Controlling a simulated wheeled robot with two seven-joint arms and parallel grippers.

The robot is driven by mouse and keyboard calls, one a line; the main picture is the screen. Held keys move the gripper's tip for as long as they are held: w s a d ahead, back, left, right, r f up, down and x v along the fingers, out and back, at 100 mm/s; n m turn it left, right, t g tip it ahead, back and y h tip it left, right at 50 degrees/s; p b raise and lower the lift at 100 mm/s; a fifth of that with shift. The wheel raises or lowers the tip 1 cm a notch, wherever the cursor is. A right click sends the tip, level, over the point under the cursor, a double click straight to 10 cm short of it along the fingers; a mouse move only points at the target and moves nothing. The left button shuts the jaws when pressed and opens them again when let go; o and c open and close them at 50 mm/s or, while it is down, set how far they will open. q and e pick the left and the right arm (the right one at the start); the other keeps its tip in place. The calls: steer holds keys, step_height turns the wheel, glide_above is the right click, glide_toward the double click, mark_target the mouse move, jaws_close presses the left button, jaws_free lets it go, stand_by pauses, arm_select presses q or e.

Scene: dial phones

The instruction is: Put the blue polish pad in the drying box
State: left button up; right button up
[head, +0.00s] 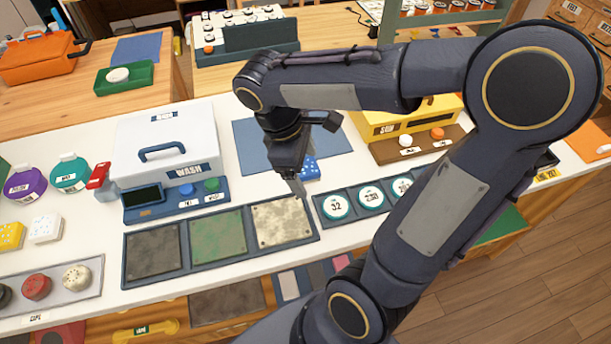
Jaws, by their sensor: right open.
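A yellow box (375,122) with a small, hard-to-read label stands behind my right arm, partly hidden. A white lidded box (165,140) marked WASH stands to the left. Which box is the drying box is unclear. My left gripper is not in view.
A tray with grey, green and cream plates (282,223) lies in front of the gripper. A strip of round dials (336,206) lies to its right. Yellow (10,236) and white (45,228) dotted blocks lie at the far left. My right arm covers much of the right side.

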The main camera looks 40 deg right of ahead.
mark_target(305, 166)
steer(key=w+f+n+h, duration=0.1)
steer(key=w+n, duration=0.1)
steer(key=w, duration=0.1)
steer(key=w+f+n+g+h+b, duration=0.1)
steer(key=w+f+h, duration=0.1)
steer(key=w, duration=0.1)
steer(key=w+f+n+g+h+b, duration=0.1)
steer(key=w+f+n+h, duration=0.1)
steer(key=w, duration=0.2)
steer(key=shift+d+f+n, duration=0.25)
steer(key=shift+n, duration=0.05)
steer(key=x, duration=0.7)
steer(key=shift+s+d+f+b, duration=0.2)
steer(key=shift+s+f+b, duration=0.05)
steer(key=shift+b, duration=0.1)
steer(key=c, duration=1.2)
steer(key=shift+o, duration=0.2)
steer(key=shift+r, duration=0.1)
